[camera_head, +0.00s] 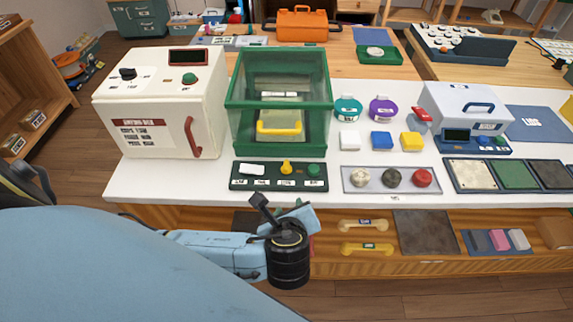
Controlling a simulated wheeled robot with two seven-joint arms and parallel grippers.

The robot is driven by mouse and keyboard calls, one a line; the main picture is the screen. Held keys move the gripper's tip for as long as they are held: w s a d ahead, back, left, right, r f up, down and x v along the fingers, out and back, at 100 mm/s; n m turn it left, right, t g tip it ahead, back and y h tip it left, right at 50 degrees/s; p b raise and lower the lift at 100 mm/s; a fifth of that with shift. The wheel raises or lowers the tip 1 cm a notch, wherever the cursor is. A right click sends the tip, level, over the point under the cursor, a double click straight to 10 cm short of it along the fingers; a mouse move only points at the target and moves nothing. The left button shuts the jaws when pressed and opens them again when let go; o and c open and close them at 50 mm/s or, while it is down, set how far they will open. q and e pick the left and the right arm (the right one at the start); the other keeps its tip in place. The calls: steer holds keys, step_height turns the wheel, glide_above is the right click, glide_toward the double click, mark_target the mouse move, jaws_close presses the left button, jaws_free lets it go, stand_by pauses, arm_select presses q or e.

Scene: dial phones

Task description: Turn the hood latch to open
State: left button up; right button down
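The hood is a green-framed clear box (234,103) on the white counter, with a yellow bar handle (279,128) low on its front. A dark control panel (236,184) lies in front of it. The panel bears a white switch (252,169), a yellow knob (286,167) that may be the latch, and a green button (314,170). My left gripper (264,208) is black, on a light blue arm, just in front of the counter edge, below the panel and apart from the knob. Its finger opening is unclear. My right gripper is out of view.
A white box machine (160,105) with a red handle stands left of the hood. To the right are colored blocks (382,141), a tray of round knobs (391,189) and a white appliance (459,108). An open shelf (425,230) lies below the counter edge.

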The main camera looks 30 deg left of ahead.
mark_target(287, 164)
arm_select(q)
steer(key=w+a+f+m, duration=0.1)
steer(key=w+a, duration=0.2)
steer(key=w, duration=0.1)
steer(key=w+a+f+m+t+y+b, duration=0.1)
steer(key=w+a+m, duration=0.1)
steer(key=w+a, duration=0.1)
steer(key=w+a+f+m+t+b, duration=0.1)
steer(key=w+a+f+m, duration=0.1)
steer(key=w, duration=0.4)
steer(key=shift+a+y, duration=0.3)
steer(key=shift+a, duration=0.35)
steer(key=shift+w, duration=0.1)
jaws_close()
